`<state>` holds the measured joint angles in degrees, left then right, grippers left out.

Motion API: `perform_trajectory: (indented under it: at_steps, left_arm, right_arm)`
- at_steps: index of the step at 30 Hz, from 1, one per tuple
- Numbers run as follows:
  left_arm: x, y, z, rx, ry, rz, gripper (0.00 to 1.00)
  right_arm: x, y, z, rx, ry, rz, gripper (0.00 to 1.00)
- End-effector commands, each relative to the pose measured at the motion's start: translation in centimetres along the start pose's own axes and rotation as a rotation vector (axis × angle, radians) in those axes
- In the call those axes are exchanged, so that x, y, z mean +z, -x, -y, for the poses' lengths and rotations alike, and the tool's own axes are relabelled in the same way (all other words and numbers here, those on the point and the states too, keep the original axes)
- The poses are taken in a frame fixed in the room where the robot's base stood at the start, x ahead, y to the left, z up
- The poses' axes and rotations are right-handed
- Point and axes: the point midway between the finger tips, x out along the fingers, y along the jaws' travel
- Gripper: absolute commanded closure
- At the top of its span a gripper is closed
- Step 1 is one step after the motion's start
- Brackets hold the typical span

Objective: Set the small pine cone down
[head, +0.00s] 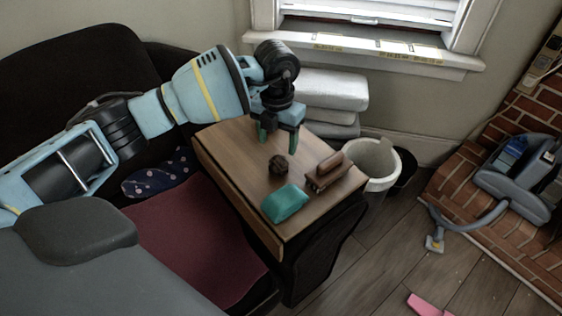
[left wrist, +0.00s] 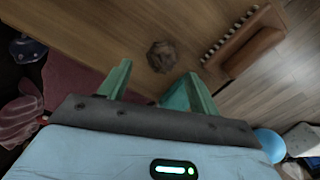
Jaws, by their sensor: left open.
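The small pine cone (head: 278,165) is dark brown and sits on the wooden table top (head: 225,148). In the left wrist view the pine cone (left wrist: 162,56) lies just beyond the fingertips, between their lines and apart from both. My left gripper (head: 278,138) is open, with teal fingers pointing down over the far part of the table, behind the pine cone in the head view. In the left wrist view the left gripper (left wrist: 158,84) has nothing between its fingers. My right gripper is not in view.
A teal object (head: 285,203) and a brown wooden-backed brush (head: 328,172) lie on the table near the pine cone. A white bin (head: 372,163) stands right of the table. A dark sofa with a red cushion (head: 195,235) is at left. A grey vacuum (head: 515,180) rests on bricks.

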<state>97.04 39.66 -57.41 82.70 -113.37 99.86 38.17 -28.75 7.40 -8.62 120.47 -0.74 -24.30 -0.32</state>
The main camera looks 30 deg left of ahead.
Motion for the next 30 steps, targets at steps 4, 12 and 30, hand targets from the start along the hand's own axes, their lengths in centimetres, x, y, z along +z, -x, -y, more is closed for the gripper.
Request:
perform_trajectory:
  at_steps: [4, 12, 30]
  left_arm:
    - [-0.1, -1.7, 0.1, -0.001, -0.001, -0.004, 0.37]
    - [0.0, -2.6, 0.1, -0.001, -0.001, -0.002, 0.37]
    - [-0.1, -7.6, 0.6, -0.001, 0.0, 0.0, 0.37]
  right_arm:
    - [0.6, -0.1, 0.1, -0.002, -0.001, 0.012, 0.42]
    - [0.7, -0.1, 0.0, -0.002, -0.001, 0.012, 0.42]
    - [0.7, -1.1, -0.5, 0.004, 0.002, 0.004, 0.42]
